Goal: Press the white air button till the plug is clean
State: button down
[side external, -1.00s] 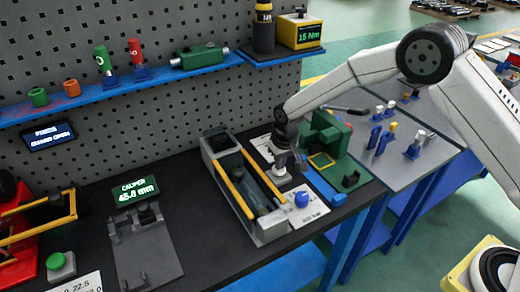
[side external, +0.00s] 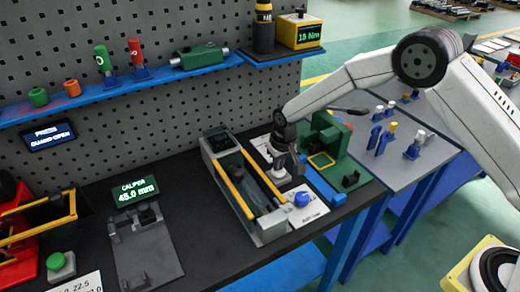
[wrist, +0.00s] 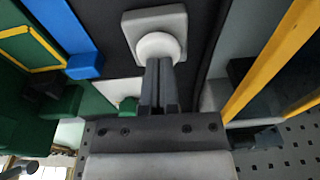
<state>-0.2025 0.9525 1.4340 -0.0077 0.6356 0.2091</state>
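The white air button (wrist: 155,46) is a round cap on a light grey square base (wrist: 155,18) in the wrist view. My gripper (wrist: 158,68) has its two fingers together, with the tips at the near edge of the cap. They look to be on or just over it; I cannot tell how far the cap is pressed. In the side view my gripper (side external: 285,166) points down at the button's pale base, and the cap is mostly hidden. A grey trough (side external: 268,233) with yellow rails stands just left. I cannot clearly pick out the plug or its dirt.
A blue button (side external: 301,200) on a white label plate is in front of my gripper. A green fixture (side external: 328,140) and a blue bar (side external: 322,186) stand to the right. A caliper station (side external: 145,245) is at left. The dark bench between is clear.

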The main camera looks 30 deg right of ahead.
notch_tip(320, 180, up, 14)
jog(key=s, duration=0.1)
jog(key=shift+s, duration=0.2)
dwell(0.3)
jog(key=shift+d, duration=0.15)
dwell(0.7)
jog(key=s+d+f, duration=0.1)
jog(key=s+d, duration=0.4)
jog(key=s, duration=0.7)
jog(key=s+d+f+t, duration=0.1)
jog(key=s+d, duration=0.4)
jog(key=s, duration=0.7)
jog(key=shift+s+d, duration=0.3)
jog(key=shift+d, duration=0.05)
jog(key=shift+w, duration=0.1)
notch_tip(320, 180, up, 3)
jog(key=g, duration=0.1)
send_over(282, 173)
jog(key=shift+d+f, duration=0.1)
jog(key=shift+d, duration=0.15)
